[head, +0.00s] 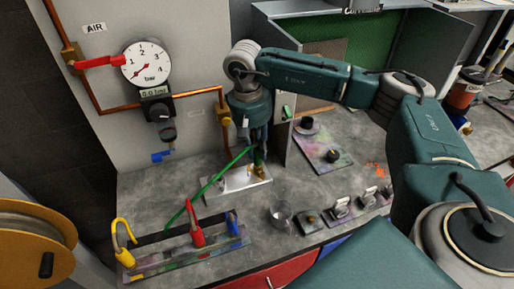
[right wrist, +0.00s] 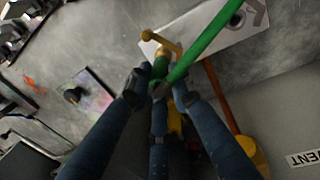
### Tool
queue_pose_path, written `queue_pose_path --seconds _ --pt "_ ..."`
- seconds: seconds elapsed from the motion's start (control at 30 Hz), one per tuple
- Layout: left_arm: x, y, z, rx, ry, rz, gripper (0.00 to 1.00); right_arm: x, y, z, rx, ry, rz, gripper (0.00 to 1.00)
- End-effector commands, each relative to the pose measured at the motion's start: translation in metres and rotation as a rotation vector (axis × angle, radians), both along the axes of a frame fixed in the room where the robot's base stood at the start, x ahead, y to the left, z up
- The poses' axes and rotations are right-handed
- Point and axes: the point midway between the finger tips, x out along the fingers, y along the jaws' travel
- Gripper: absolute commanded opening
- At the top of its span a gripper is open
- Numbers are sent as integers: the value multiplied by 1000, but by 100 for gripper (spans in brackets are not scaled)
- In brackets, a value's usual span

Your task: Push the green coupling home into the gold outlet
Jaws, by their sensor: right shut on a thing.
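My right gripper (head: 259,150) points down at the back of the bench, above a silver block (head: 225,186). It is shut on the green coupling (right wrist: 162,66), which the fingers partly cover in the right wrist view. A green hose (head: 208,184) runs from there down left to the hose rack. The gold outlet (head: 260,171) stands on the block just below the gripper. In the right wrist view the outlet, with a gold lever (right wrist: 163,42), lies right at the coupling's end. I cannot tell how deep the coupling sits. My left gripper is not in view.
A rack (head: 150,262) with yellow, red and blue hose ends stands at the front left. A glass cup (head: 280,214) is right of it. A pressure gauge (head: 146,64) and copper pipes are on the wall. A stained board (head: 318,152) with dark cups lies right of the gripper.

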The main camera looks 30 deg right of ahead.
Motion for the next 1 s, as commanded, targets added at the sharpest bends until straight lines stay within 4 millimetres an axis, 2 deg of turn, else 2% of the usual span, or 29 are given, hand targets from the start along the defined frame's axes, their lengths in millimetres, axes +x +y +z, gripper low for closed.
queue_pose_path --seconds 0.2,0.23,0.33,0.67,0.83,1.0 --pt "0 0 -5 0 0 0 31 0 0 -7 -1 1 1 0" --pt "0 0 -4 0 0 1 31 0 0 -6 -1 1 1 24" --pt "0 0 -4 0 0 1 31 -1 0 -6 -1 1 1 42" --pt "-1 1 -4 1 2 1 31 0 0 -3 -1 0 1 42" --pt "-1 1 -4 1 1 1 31 2 3 18 -1 -3 1 42" --pt "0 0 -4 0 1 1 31 3 7 55 0 -4 2 42"
